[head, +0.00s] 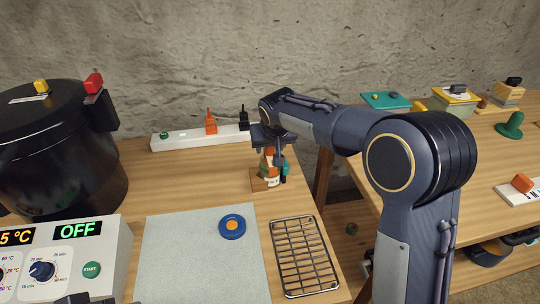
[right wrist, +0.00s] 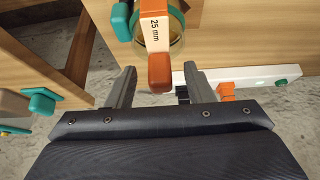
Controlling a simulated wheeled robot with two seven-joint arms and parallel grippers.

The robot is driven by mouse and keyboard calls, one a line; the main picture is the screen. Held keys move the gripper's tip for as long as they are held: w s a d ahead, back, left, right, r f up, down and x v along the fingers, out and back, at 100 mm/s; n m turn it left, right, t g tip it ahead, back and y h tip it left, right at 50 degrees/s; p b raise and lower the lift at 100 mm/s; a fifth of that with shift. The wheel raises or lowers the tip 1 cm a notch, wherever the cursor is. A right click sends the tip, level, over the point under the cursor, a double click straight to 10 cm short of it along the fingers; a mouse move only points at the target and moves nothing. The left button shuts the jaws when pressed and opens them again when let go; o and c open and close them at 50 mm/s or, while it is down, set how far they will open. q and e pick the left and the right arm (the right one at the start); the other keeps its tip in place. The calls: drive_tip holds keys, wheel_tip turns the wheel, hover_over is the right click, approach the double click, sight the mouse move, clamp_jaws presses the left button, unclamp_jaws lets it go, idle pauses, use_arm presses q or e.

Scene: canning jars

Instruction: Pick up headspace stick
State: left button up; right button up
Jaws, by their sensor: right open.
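The headspace stick (right wrist: 156,35) is orange and white, marked "25 mm", with a rounded orange end. In the right wrist view it rises from a glass jar-like holder with a teal part (right wrist: 121,20). No contact shows. In the head view the gripper (head: 271,152) is partly hidden by its own wrist.
A white strip (head: 185,140) with orange and black pieces lies along the wall. A grey mat (head: 190,265) with a blue ring (head: 232,227), a wire rack (head: 302,258) and a black canner (head: 50,145) are on this table. A second table (head: 470,140) stands right, across a gap.

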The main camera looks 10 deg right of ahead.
drive_tip(key=shift+c, duration=0.5)
clamp_jaws()
drive_tip(key=shift+r, duration=0.1)
